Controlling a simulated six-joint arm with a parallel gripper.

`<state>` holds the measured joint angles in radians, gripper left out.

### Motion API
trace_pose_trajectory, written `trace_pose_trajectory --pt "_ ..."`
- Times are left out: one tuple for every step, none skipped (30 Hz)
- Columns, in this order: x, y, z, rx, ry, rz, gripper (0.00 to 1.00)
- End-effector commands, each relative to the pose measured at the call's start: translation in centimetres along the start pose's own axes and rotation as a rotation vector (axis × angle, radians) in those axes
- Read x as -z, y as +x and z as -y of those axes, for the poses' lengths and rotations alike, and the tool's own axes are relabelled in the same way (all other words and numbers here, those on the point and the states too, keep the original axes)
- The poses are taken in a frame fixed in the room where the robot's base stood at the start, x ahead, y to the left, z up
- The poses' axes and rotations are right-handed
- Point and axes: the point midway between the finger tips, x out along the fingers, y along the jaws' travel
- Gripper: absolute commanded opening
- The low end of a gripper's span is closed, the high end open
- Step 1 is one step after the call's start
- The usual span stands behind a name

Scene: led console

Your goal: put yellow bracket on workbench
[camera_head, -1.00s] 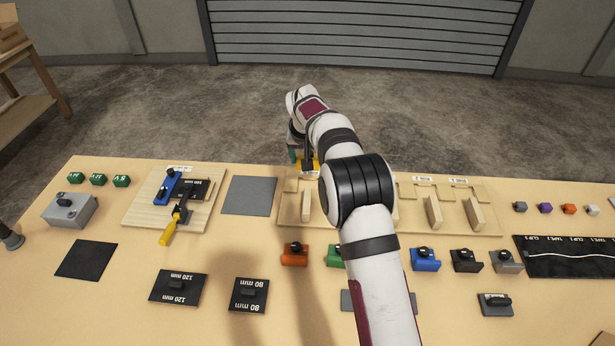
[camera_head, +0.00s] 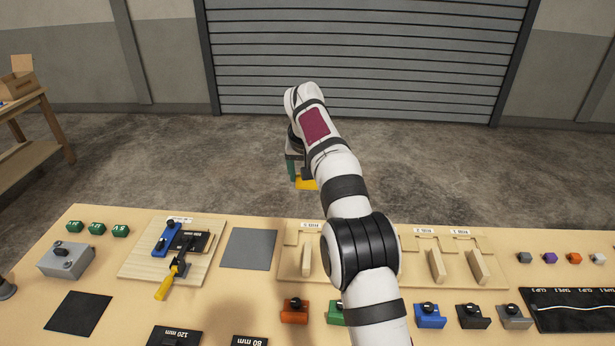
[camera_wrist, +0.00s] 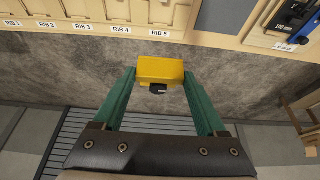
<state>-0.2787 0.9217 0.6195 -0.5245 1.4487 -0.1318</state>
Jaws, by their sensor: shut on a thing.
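The yellow bracket (camera_head: 306,184) is in my gripper (camera_head: 297,168), above and beyond the far edge of the workbench (camera_head: 210,309). In the wrist view the bracket (camera_wrist: 160,70) sits between the two green fingertips of my gripper (camera_wrist: 160,78), which touch its sides. A small dark knob shows at its lower edge. In the head view my arm covers part of the bracket's surroundings and the middle of the rib board.
The wooden rib board (camera_head: 290,262) has labelled slots and upright ribs. A grey square pad (camera_head: 248,249) lies bare to its left, beside a board with a yellow-handled clamp (camera_head: 170,275). Orange (camera_head: 294,311), green and blue brackets (camera_head: 430,316) stand in front. A black pad (camera_head: 78,313) is bare.

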Motion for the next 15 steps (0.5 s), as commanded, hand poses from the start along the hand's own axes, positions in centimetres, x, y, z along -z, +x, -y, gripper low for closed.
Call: trace_pose_trajectory --pt "-0.1 0.1 0.0 0.001 -0.005 0.0 0.16" --pt "-0.2 0.3 0.1 0.004 -0.015 0.002 0.16" --pt "-0.6 0.9 0.2 0.011 -0.04 0.007 0.16" --pt "-1.1 1.4 0.3 0.021 -0.067 0.011 0.16" --pt "-1.7 2.1 0.5 0.033 -0.099 0.015 0.16" --pt "-2.7 3.2 0.7 0.051 -0.147 0.019 0.16" --pt "-3.6 4.0 0.8 0.066 -0.18 0.02 0.16" --pt "-4.4 4.6 1.0 0.08 -0.21 0.019 0.16" --pt "-5.6 5.5 1.1 0.097 -0.247 0.018 0.16" --pt "-6.4 6.0 1.2 0.109 -0.27 0.016 0.16" --pt "-7.2 6.5 1.2 0.119 -0.289 0.014 0.16" --pt "-8.2 7.0 1.2 0.129 -0.312 0.01 0.16" --pt "-8.8 7.3 1.2 0.135 -0.323 0.008 0.16" --pt "-9.3 7.6 1.2 0.14 -0.333 0.005 0.16" --pt "-9.8 7.8 1.2 0.144 -0.344 0.002 0.16"
